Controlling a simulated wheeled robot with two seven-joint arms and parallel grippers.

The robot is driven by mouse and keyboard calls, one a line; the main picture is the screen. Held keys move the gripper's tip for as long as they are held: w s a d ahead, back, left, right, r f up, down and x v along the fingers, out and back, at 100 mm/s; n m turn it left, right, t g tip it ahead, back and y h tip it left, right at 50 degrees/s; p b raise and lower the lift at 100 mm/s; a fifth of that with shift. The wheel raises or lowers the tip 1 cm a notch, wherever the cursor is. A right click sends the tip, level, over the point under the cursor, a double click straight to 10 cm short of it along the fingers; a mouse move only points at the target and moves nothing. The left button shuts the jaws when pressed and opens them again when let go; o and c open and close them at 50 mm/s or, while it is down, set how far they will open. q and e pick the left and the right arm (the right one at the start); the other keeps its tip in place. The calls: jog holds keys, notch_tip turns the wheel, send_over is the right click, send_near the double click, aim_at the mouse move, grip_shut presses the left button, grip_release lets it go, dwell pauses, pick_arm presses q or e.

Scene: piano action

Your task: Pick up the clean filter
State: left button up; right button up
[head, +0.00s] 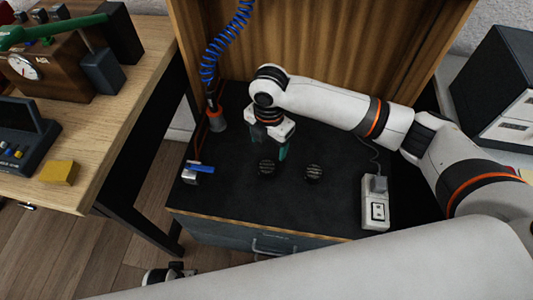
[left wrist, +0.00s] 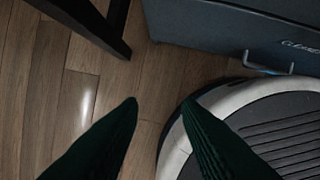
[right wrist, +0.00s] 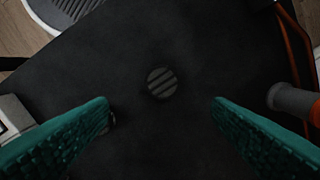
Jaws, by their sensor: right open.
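Two dark round filters lie apart on the black cabinet top, a left filter (head: 268,168) and a right filter (head: 314,172). I cannot tell from their look which one is clean. My right gripper (head: 268,146) points down above the top, just behind the left filter. In the right wrist view the left filter (right wrist: 162,82), with pale stripes, lies below and between the two spread green fingers, untouched. The right filter is mostly hidden behind the left finger there. My left gripper (left wrist: 161,103) is open and empty over the wooden floor, low beside the cabinet.
The black cabinet top (head: 235,205) is mostly clear. A white socket box (head: 376,205) stands at its right, a blue-handled item (head: 198,170) at its left edge, and a hose nozzle (head: 216,120) behind that. A wooden workbench (head: 125,100) stands left, beyond a gap.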

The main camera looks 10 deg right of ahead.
jog(key=b, duration=0.1)
send_over(268, 165)
jog(key=f, duration=0.5)
jog(key=shift+s+f, duration=0.15)
jog(key=shift+s, duration=0.25)
jog(key=shift+w+f+b, duration=0.1)
jog(key=shift+f+b, duration=0.25)
jog(key=shift+f, duration=0.35)
jog(key=f, duration=0.1)
jog(key=f+b, duration=0.1)
jog(key=f, duration=0.2)
jog(key=shift+w+f+b, duration=0.3)
jog(key=shift+f, duration=0.05)
pick_arm(q)
notch_tip(268, 165, up, 12)
jog(key=w, duration=0.1)
jog(key=shift+w+f+t, duration=0.2)
jog(key=shift+w+t, duration=0.05)
jog(key=shift+t, duration=0.15)
pick_arm(e)
jog(key=shift+c, duration=0.4)
jog(key=c, duration=1)
jog(key=shift+o, duration=0.2)
jog(key=shift+r, duration=0.1)
